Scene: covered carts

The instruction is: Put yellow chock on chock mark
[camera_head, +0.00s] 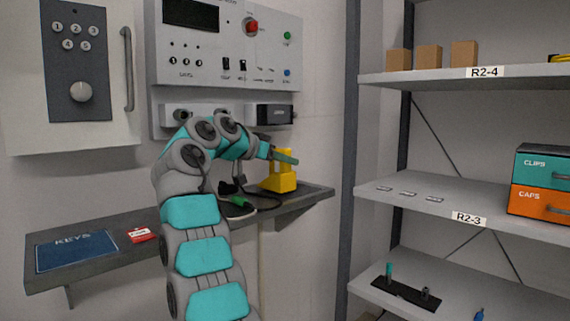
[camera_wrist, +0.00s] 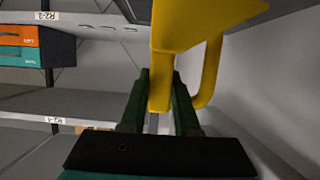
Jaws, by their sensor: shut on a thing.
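The yellow chock (camera_head: 280,181) is at the right end of the dark wall shelf (camera_head: 313,192) in the head view. It looks upright; I cannot tell whether its base touches the shelf. My gripper (camera_head: 285,157) is at the chock's upper part. In the wrist view the dark green fingers of my gripper (camera_wrist: 160,105) are shut on a narrow yellow part of the chock (camera_wrist: 195,28), whose wide body fills the upper middle. I cannot make out a chock mark in either view.
A dark object with a green part (camera_head: 240,203) and a cable lie left of the chock. A red tag (camera_head: 142,235) and a blue KEYS mat (camera_head: 75,251) lie farther left. A control panel (camera_head: 225,50) is above; a grey post (camera_head: 350,160) and rack stand right.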

